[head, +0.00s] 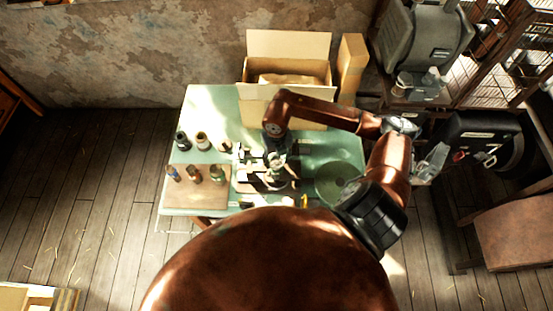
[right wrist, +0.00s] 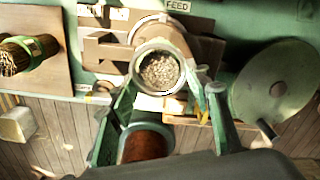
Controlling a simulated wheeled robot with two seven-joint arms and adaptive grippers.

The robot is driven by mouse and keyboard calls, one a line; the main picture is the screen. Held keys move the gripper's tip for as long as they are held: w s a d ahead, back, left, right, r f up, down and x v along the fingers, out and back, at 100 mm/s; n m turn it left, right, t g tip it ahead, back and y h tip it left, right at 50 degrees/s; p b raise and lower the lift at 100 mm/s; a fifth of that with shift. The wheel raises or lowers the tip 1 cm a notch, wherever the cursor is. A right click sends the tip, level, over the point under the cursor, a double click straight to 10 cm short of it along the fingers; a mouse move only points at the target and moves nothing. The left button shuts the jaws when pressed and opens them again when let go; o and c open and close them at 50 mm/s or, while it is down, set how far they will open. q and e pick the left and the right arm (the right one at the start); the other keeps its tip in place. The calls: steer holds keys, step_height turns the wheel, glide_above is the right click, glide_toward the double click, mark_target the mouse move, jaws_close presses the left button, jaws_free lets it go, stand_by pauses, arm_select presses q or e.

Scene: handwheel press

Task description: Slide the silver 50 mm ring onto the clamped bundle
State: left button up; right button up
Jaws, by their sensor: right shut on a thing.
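The silver ring (right wrist: 160,46) is in my right gripper (right wrist: 164,82), whose two green fingers are shut on its sides. Through the ring shows the pale, grainy end of the clamped bundle (right wrist: 161,72). The ring's outline surrounds the bundle end in the right wrist view; I cannot tell how far along the bundle it sits. In the head view my right gripper (head: 275,155) reaches down over the clamp in the middle of the table, and hides most of the ring and bundle. My left gripper is not in view.
A board (head: 205,202) with several small bundles lies at the left of the green table (head: 205,105). Jars stand behind it. A green round dish (head: 338,180) is right of the clamp. An open cardboard box (head: 288,45) stands at the back.

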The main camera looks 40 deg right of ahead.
steer(key=shift+f, duration=0.25)
steer(key=o, duration=1.1)
step_height(320, 180, up, 12)
steer(key=shift+r, duration=0.1)
steer(key=shift+a, duration=0.1)
stand_by(0.5)
